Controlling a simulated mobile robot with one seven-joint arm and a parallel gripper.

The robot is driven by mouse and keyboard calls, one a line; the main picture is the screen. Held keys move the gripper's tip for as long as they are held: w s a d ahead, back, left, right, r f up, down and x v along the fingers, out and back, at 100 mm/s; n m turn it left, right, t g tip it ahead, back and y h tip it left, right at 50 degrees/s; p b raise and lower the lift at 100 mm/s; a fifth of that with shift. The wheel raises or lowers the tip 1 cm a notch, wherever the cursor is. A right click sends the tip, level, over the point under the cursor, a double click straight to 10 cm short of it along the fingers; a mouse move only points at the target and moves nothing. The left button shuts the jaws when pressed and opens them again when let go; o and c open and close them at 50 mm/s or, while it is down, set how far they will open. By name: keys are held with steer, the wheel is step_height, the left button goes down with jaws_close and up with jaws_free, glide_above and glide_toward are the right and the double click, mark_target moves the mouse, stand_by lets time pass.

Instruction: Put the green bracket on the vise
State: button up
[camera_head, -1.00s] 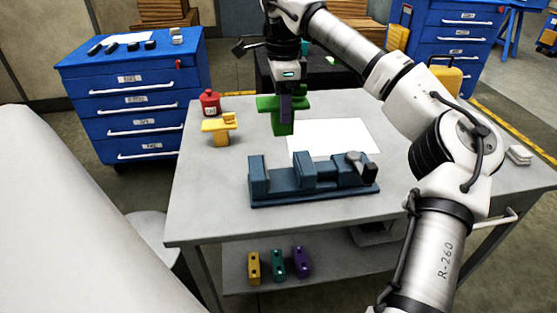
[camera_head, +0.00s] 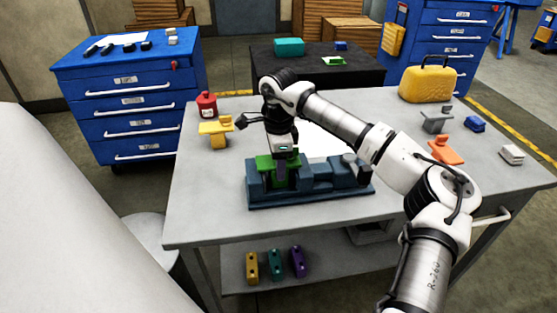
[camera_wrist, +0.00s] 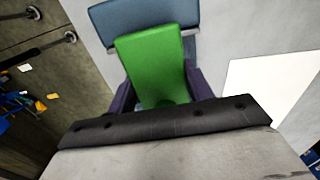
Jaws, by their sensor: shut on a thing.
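The green bracket (camera_head: 265,163) is in my gripper (camera_head: 281,174), which is shut on it. In the head view it is low at the left part of the blue vise (camera_head: 315,197), between the left jaw and the middle block. I cannot tell whether its underside touches the vise. In the wrist view the green bracket (camera_wrist: 155,62) fills the middle, with the dark gripper fingers on both sides. Part of the blue vise (camera_wrist: 135,25) shows beyond it. The bracket's lower part is hidden by the gripper and the vise.
A yellow bracket (camera_head: 216,130) and a red can (camera_head: 206,104) stand at the table's left. A white sheet (camera_head: 325,140) lies behind the vise. An orange bracket (camera_head: 446,151), a grey bracket (camera_head: 436,122) and a yellow case (camera_head: 428,84) are at the right. The front of the table (camera_head: 300,227) is clear.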

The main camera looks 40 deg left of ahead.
steer(key=shift+r, duration=0.1)
steer(key=shift+f, duration=0.2)
steer(key=o, duration=1.2)
steer(key=shift+r, duration=0.15)
